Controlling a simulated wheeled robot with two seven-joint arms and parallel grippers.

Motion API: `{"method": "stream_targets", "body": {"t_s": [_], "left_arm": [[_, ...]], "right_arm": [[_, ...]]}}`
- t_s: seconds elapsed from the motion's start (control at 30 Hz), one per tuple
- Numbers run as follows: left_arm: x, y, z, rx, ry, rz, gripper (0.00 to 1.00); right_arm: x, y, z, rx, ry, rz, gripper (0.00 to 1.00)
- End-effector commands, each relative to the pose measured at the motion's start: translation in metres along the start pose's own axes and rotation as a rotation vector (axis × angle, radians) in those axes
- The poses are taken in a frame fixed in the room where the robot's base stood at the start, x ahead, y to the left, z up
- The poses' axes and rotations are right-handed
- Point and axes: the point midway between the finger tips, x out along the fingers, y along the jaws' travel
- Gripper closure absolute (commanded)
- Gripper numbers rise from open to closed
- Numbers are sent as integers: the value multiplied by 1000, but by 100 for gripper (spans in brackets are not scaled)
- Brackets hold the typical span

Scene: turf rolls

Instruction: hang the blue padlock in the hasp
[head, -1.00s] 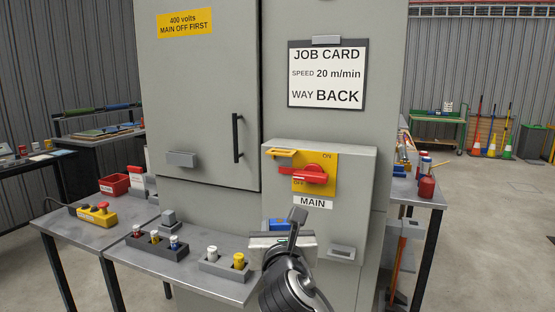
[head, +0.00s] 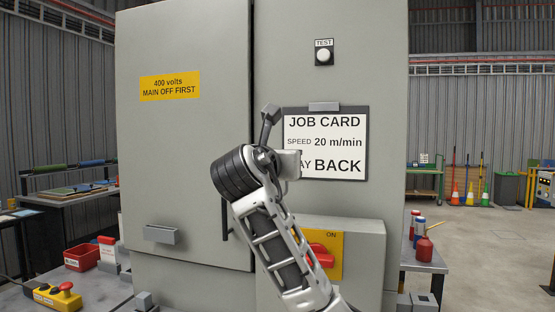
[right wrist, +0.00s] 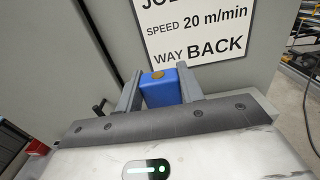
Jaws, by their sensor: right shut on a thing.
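The blue padlock (right wrist: 165,93) is between the two grey fingers of my right gripper (right wrist: 159,72) in the right wrist view. Its blue body has a round brass spot on it; I cannot see its shackle. My right gripper (head: 290,163) is shut on it, raised in front of the cabinet by the job card's left edge. The padlock is hidden in the head view. The red main switch handle (head: 322,256) shows on its yellow plate (head: 335,242), partly behind my arm. The hasp is hidden behind my arm. My left gripper is out of view.
The grey cabinet (head: 190,190) fills the middle, with a job card (head: 335,140) and a white TEST button (head: 323,57). The switch box (head: 367,250) sticks out below. A yellow control box (head: 58,298) and red bin (head: 82,257) stand at lower left.

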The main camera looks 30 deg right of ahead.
Motion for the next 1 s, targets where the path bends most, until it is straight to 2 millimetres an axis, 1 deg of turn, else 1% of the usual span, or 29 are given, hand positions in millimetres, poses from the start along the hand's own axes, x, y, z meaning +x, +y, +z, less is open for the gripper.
{"method": "stream_targets", "body": {"t_s": [0.1,0.23,0.47,0.8,1.0], "left_arm": [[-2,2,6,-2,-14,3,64],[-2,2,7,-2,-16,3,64],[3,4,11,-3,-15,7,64],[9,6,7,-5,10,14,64],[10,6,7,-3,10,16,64]], "right_arm": [[0,0,0,0,0,0,87],[-3,0,0,0,3,1,87],[-2,0,-17,-1,4,1,87],[-2,0,-48,0,3,1,87],[-2,0,-58,0,3,2,87]]}}
